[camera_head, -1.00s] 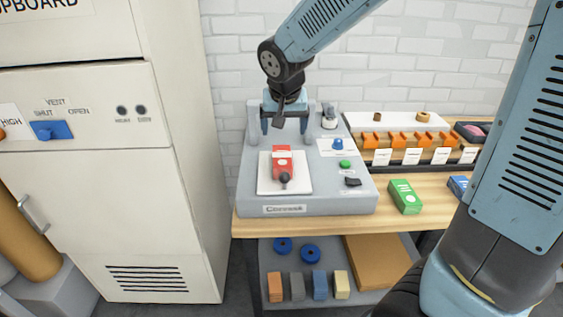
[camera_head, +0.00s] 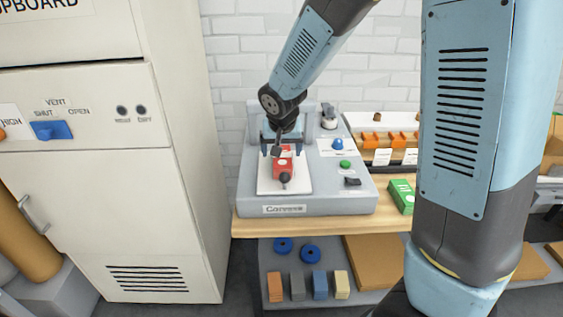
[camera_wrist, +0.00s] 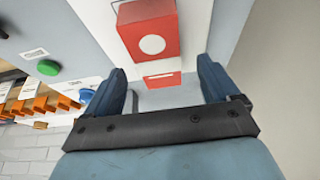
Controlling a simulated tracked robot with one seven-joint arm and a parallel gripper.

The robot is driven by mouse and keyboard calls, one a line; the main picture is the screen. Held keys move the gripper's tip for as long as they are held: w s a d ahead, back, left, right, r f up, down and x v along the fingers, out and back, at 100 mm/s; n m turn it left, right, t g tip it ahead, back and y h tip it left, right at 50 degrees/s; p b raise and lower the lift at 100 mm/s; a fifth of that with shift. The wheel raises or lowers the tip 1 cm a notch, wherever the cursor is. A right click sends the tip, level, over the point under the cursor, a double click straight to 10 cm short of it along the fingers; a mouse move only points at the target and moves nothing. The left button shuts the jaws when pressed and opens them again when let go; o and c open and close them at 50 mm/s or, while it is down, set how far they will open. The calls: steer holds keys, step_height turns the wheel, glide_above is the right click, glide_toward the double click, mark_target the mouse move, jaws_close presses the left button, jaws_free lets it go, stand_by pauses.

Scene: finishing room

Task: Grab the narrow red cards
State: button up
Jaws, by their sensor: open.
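A red box with a white round spot (camera_head: 291,163) lies on the white plate (camera_head: 265,186) of the grey machine. Whether this box is the narrow red cards I cannot tell. My gripper (camera_head: 282,152) is open over the box's far end, pointing down. In the wrist view the box (camera_wrist: 130,34) is ahead of my open fingers (camera_wrist: 162,78), apart from them. A thin red and white strip (camera_wrist: 162,79) shows between the fingertips.
The grey machine (camera_head: 350,203) carries a green button (camera_head: 345,164), a blue knob (camera_head: 337,144) and a black switch (camera_head: 352,181). A green box (camera_head: 402,196) stands on the wooden bench, partly behind my arm. A tall white cupboard (camera_head: 150,220) is at left. Orange pieces in a rack (camera_head: 372,140) stand behind.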

mark_target(282, 155)
steer(key=shift+x, duration=2.1)
steer(key=shift+d, duration=0.1)
steer(key=shift+r, duration=0.1)
steer(key=c, duration=1.3)
